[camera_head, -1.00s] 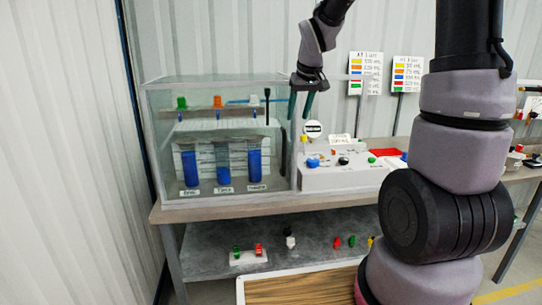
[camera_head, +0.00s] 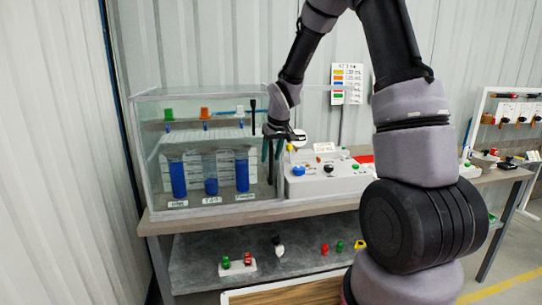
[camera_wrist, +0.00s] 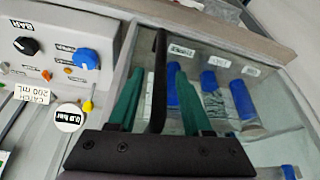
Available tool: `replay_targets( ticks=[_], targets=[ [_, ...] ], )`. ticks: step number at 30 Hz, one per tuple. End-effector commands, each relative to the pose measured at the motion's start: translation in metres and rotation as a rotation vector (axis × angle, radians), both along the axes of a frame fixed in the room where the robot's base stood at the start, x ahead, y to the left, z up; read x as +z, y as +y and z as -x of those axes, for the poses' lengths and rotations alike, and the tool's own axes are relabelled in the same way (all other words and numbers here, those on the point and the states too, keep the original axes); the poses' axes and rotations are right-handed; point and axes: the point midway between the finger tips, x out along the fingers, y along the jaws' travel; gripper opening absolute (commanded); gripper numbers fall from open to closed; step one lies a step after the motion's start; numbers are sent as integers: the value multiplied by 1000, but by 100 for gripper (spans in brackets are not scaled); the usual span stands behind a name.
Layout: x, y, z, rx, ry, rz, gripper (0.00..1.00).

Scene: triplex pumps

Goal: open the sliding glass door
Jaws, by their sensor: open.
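The sliding glass door is the clear front of a glass cabinet (camera_head: 212,150) on the left of the bench; I cannot make out a gap at its edge. Its black vertical handle (camera_head: 252,117) stands near the cabinet's right end. In the wrist view the handle (camera_wrist: 158,82) runs between my two green fingers. My gripper (camera_head: 272,150) is open, fingers pointing down, at the right end of the cabinet. In the wrist view my gripper (camera_wrist: 152,95) has one finger on each side of the handle, with visible gaps.
Blue cylinders (camera_head: 178,180) stand inside the cabinet, with coloured caps on a shelf above. A white control box (camera_head: 325,178) with knobs stands close to the right of my gripper. A lower shelf (camera_head: 200,268) holds small valves.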

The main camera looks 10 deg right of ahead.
Motion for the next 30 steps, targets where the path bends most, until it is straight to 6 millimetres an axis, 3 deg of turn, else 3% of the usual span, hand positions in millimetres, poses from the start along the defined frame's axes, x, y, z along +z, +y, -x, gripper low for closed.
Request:
replay_targets(
  ticks=[8,12,30],
  targets=[
    [-1,0,-1,0,-1,0,50],
    [-1,0,-1,0,-1,0,0],
    [-1,0,-1,0,-1,0,0]
  ],
)
